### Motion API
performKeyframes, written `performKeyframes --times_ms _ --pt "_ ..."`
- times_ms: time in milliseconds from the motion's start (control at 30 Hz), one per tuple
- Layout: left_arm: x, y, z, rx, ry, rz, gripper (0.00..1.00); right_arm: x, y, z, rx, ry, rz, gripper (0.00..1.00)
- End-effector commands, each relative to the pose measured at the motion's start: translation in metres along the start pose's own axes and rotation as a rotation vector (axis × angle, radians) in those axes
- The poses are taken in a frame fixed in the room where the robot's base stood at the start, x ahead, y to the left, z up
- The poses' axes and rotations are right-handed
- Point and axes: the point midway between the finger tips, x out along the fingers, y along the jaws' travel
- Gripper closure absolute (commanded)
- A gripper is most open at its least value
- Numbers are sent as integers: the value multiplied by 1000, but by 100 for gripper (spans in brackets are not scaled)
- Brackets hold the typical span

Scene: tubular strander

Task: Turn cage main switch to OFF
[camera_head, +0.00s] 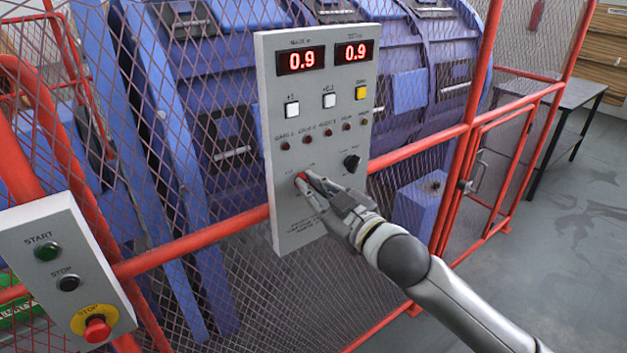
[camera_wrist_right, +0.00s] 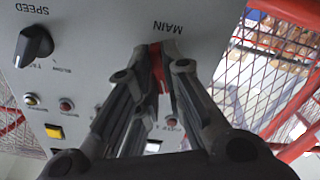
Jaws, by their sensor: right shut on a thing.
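The grey control panel (camera_head: 292,219) hangs on the red mesh cage. Its red main switch (camera_head: 303,181) is at the lower left of the panel, below a row of small lamps. My right gripper (camera_head: 312,188) reaches it from the lower right and is shut on the switch knob. In the right wrist view the red knob (camera_wrist_right: 157,62) shows between the two fingertips, under the upside-down label MAIN. The fingers hide most of the knob and its position marks, so I cannot tell its setting. My left gripper is not in view.
A black speed knob (camera_head: 352,162) sits right of the main switch. Two displays (camera_head: 328,57) read 0.9. A second box (camera_head: 50,260) with START, STOP and a red emergency button (camera_head: 97,329) is at lower left. Red rails and a cage door (camera_head: 490,170) stand nearby.

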Motion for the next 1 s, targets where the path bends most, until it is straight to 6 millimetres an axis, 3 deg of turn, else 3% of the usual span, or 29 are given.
performKeyframes --times_ms 500,1000 --pt "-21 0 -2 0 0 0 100 0 0 -1 -335 0 0 100" --pt "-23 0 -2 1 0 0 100 0 0 0 -396 1 1 100"
